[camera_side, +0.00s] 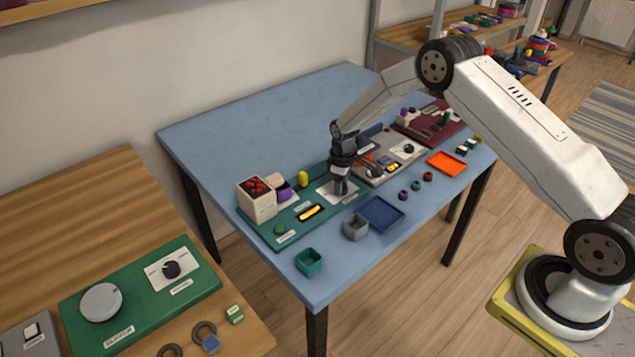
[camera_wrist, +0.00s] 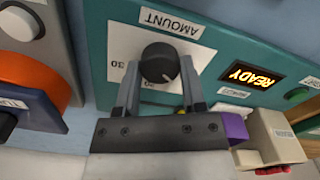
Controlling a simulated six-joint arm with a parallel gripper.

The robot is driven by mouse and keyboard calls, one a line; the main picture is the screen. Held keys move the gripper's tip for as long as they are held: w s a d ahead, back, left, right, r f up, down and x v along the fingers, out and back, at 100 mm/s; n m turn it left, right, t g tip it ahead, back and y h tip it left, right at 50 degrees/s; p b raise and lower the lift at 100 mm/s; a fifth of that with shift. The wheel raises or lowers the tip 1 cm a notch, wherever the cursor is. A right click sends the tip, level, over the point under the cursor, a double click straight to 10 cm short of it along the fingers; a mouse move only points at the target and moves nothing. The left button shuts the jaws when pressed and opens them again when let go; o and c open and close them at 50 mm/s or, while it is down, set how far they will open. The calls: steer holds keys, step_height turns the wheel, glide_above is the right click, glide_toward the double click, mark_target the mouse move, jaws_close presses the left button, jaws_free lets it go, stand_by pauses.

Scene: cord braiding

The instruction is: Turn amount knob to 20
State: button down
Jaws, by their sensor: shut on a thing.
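The amount knob (camera_wrist: 160,60) is black and round, on a white dial plate under an "AMOUNT" label (camera_wrist: 171,22) in the wrist view. A light pointer mark shows at its lower right. Dial numbers show to its left and below; one reads like 30, and I cannot tell which number the mark meets. My gripper (camera_wrist: 159,68) is shut on the knob, one finger on each side. In the side view my gripper (camera_side: 340,185) points down at the white dial plate (camera_side: 327,192) on the green panel (camera_side: 262,222), and hides the knob.
A display (camera_wrist: 255,77) reads "READY" beside the dial. A cream dispenser (camera_side: 257,199) with red pieces stands at the panel's left end. A grey panel (camera_side: 378,177) adjoins on the right. A blue tray (camera_side: 380,214), grey bin (camera_side: 355,228) and green bin (camera_side: 309,262) stand in front.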

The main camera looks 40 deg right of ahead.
steer(key=m, duration=1.1)
stand_by(0.3)
steer(key=shift+m, duration=0.3)
steer(key=shift+c, duration=0.9)
jaws_free()
steer(key=shift+r, duration=0.1)
steer(key=shift+r, duration=3.85)
